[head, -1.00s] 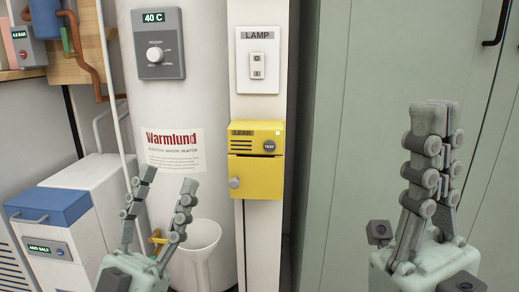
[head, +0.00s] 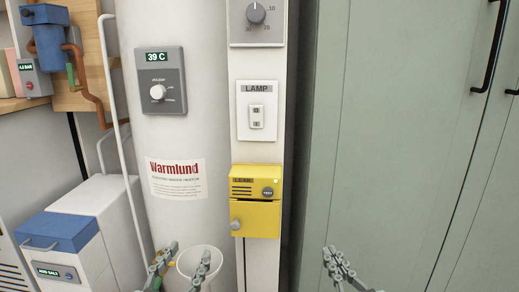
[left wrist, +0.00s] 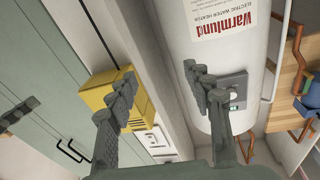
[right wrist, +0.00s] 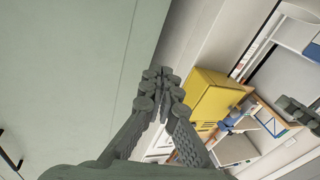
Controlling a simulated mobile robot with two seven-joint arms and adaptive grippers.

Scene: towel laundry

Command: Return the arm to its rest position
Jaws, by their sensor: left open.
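My left gripper (head: 183,258) is low in the head view, in front of a white funnel-like cup. Its two fingers stand apart with nothing between them, and the left wrist view shows the same gap (left wrist: 158,72). My right gripper (head: 332,256) is at the bottom edge of the head view, in front of the green cabinet. Its fingertips are together in the right wrist view (right wrist: 161,74), with no object visible between them. Much of both arms is out of the head view.
A white water heater (head: 182,120) with a dial box (head: 160,80) reading 39 C stands behind. A post carries a lamp switch (head: 257,110) and a yellow leak box (head: 255,215). A blue-lidded salt unit (head: 60,232) stands left, a green cabinet (head: 400,130) right.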

